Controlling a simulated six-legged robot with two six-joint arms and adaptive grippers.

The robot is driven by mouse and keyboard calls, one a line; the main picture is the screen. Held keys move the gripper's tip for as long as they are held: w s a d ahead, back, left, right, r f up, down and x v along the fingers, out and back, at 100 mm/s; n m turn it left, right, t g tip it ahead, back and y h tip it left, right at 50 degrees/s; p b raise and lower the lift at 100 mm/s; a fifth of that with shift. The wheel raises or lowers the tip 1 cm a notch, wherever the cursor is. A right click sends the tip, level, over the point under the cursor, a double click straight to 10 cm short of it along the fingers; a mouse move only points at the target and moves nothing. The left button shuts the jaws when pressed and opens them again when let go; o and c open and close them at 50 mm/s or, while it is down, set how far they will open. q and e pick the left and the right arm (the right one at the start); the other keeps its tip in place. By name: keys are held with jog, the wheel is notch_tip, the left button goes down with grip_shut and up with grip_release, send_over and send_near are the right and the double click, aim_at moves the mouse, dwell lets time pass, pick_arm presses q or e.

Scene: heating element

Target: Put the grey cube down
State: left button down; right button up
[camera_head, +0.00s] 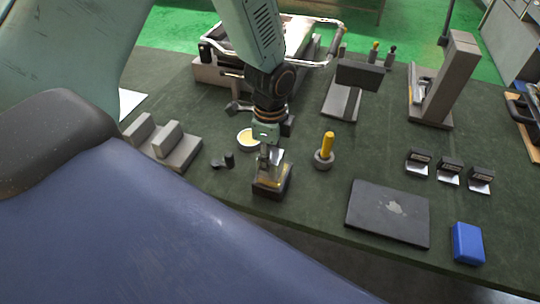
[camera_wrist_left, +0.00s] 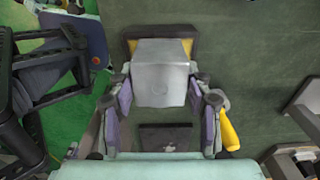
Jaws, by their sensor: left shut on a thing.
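The grey cube (camera_wrist_left: 160,72) is between the two fingers of my left gripper (camera_wrist_left: 166,100) in the left wrist view. The gripper is shut on it. A dark block with yellow on it (camera_wrist_left: 187,31) shows just beyond and partly behind the cube. In the head view my left gripper (camera_head: 270,162) points down over this dark block (camera_head: 272,189) near the table's front edge. The cube is largely hidden there by the fingers, and I cannot tell whether it touches the block. My right gripper is not in view.
A yellow-handled tool in a round grey base (camera_head: 324,160) stands just right of the gripper. A dark flat plate (camera_head: 388,213), a blue box (camera_head: 467,243) and several small black stands lie to the right on the green table (camera_head: 320,215).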

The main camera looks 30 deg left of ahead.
aim_at(274, 155)
pick_arm(q)
jog(key=shift+w+d+f, duration=0.1)
jog(key=shift+w+d, duration=0.2)
jog(key=shift+d, duration=0.1)
jog(key=c, duration=0.9)
grip_release()
jog(key=shift+d, duration=0.1)
jog(key=o, duration=0.3)
jog(key=shift+s+a, duration=0.3)
jog(key=shift+a, duration=0.1)
jog(key=shift+w+d, duration=0.2)
jog(key=shift+d, duration=0.05)
jog(key=shift+w+r, duration=0.1)
jog(key=shift+r, duration=0.3)
notch_tip(274, 155, up, 12)
jog(key=p, duration=0.1)
jog(key=shift+s+a+f, duration=0.15)
jog(key=shift+s+f, duration=0.05)
jog(key=shift+s, duration=0.05)
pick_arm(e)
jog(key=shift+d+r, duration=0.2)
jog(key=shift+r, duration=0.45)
pick_arm(q)
jog(key=shift+w, duration=0.15)
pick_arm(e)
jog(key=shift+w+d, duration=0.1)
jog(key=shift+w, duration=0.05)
